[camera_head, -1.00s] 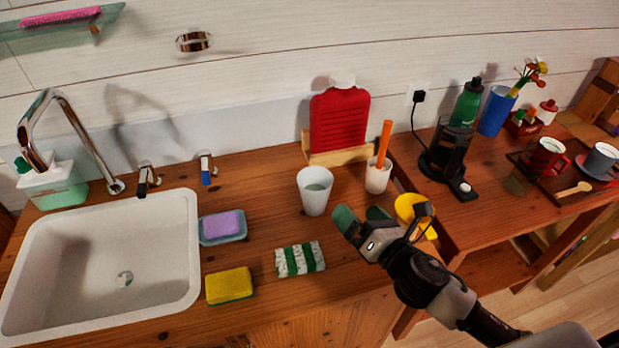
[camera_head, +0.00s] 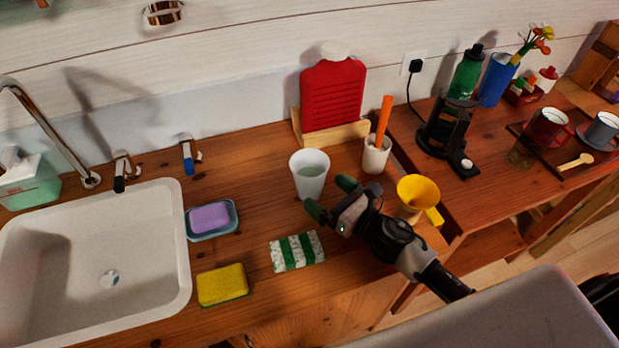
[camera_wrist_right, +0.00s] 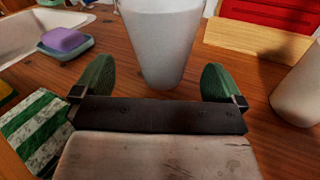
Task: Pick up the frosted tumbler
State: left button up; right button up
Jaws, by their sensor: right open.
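The frosted tumbler (camera_head: 310,176) is a whitish, translucent cup standing upright on the wooden counter. It also fills the top middle of the right wrist view (camera_wrist_right: 158,40). My right gripper (camera_head: 331,196) is open, just in front of the tumbler on its near right side. In the wrist view its two green fingertips (camera_wrist_right: 158,80) are spread, and the tumbler stands ahead between them, not gripped. My left gripper does not show.
A white cup with an orange handle in it (camera_head: 375,158) stands right of the tumbler, and a yellow funnel (camera_head: 417,193) is right of my gripper. A striped green-white sponge (camera_head: 297,251) lies in front. A red hot-water bottle (camera_head: 333,95) stands behind. The sink (camera_head: 90,270) is left.

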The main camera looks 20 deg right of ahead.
aim_at(320, 188)
jog(key=shift+w+a, duration=0.2)
jog(key=shift+w, duration=0.25)
jog(key=p+x, duration=0.1)
jog(key=x, duration=0.2)
jog(key=shift+w+a+r, duration=0.1)
jog(key=shift+w+a, duration=0.05)
jog(key=shift+w, duration=0.05)
jog(key=shift+w+a, duration=0.2)
jog(key=shift+w, duration=0.1)
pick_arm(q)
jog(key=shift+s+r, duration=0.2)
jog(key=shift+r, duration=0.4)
pick_arm(e)
jog(key=c, duration=1)
